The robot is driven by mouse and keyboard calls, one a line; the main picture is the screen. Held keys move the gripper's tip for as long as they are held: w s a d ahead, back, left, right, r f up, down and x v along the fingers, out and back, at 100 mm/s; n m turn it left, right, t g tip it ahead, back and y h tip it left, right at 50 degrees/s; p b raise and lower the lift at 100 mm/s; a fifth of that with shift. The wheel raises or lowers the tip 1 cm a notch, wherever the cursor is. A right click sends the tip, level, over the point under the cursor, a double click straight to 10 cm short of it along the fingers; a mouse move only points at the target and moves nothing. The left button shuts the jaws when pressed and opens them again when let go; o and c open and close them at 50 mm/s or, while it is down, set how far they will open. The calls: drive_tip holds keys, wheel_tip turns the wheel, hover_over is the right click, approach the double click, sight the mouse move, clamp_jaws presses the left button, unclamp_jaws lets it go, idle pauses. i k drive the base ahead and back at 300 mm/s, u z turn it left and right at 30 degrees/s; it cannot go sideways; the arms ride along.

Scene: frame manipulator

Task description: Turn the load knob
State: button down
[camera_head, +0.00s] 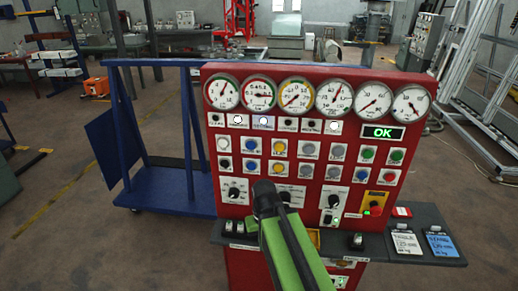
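The red control panel (268,178) stands in front of me, with a lower row of black rotary knobs on white plates. One knob (234,192) is at the left, one (285,196) is in the middle and partly hidden by my gripper, and one (333,201) is at the right. The labels are too small to read, so I cannot tell which is the load knob. My gripper (265,190) is the dark end of my green arm, in front of the panel's lower middle. Its fingers cannot be made out, and contact with the panel cannot be told.
Several round gauges (296,94) line the panel's top, with coloured buttons below and a green OK display (383,133). A grey shelf (415,243) with tags juts out below. A red button on a yellow plate (376,205) is at right. A blue cart (165,190) stands left.

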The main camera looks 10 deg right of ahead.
sight(234, 193)
drive_tip(key=u, duration=2.15)
drive_tip(key=k, duration=1.4)
drive_tip(key=z, duration=0.35)
drive_tip(key=i, duration=1)
